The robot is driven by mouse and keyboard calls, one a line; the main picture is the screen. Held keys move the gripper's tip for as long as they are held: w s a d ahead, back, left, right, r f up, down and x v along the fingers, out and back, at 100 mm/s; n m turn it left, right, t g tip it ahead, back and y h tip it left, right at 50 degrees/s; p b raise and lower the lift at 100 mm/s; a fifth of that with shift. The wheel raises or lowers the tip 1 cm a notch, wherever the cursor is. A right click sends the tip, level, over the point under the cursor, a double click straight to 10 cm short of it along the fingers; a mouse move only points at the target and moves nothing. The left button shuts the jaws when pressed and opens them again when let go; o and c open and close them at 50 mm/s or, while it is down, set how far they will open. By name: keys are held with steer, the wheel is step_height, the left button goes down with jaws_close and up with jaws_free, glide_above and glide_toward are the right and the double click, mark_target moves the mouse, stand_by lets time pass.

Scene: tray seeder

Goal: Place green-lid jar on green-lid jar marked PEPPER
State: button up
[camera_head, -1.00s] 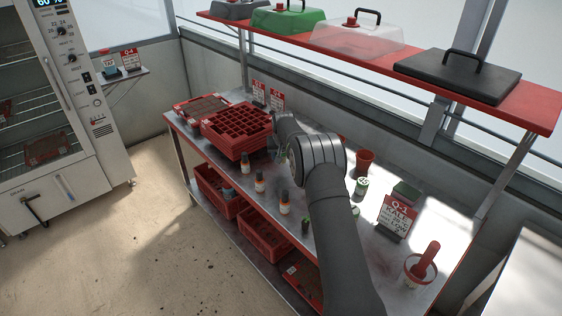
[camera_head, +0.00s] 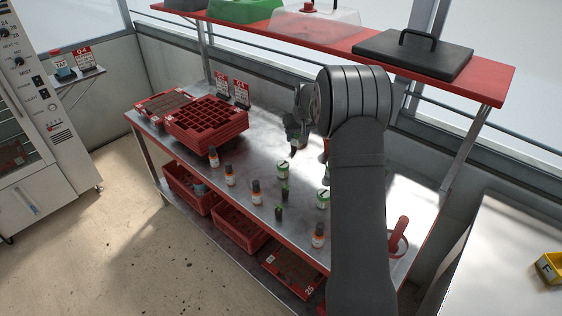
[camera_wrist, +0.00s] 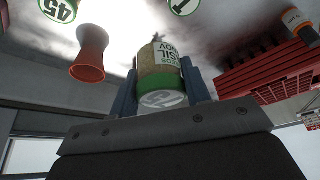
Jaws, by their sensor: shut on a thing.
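My gripper (camera_wrist: 160,88) is shut on a green-lid jar (camera_wrist: 163,62) in the wrist view. The jar has a pale label reading BASIL, and its green lid faces the camera. In the head view my gripper (camera_head: 293,143) is over the back of the bench, and I cannot make out the held jar. Two other green-lid jars stand on the bench, one below the gripper (camera_head: 282,171) and one farther right (camera_head: 323,198). Their lids show at the top of the wrist view, one numbered 45 (camera_wrist: 60,9), one partly cut off (camera_wrist: 184,5). I cannot read PEPPER on either.
A red cup (camera_wrist: 89,54) stands near the jars. Stacked red trays (camera_head: 206,123) stand at the left. An overhead red shelf (camera_head: 480,85) holds lids. My arm hides the bench's right part.

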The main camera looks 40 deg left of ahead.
steer(key=d+r, duration=0.3)
steer(key=d, duration=0.5)
glide_above(282, 161)
steer(key=s+d, duration=0.1)
steer(key=d, duration=0.1)
steer(key=f, duration=0.7)
steer(key=shift+s+a+f, duration=0.1)
steer(key=shift+a+f, duration=0.1)
steer(key=shift+f, duration=2)
steer(key=shift+f, duration=0.1)
steer(key=o, duration=1)
steer(key=v, duration=1.2)
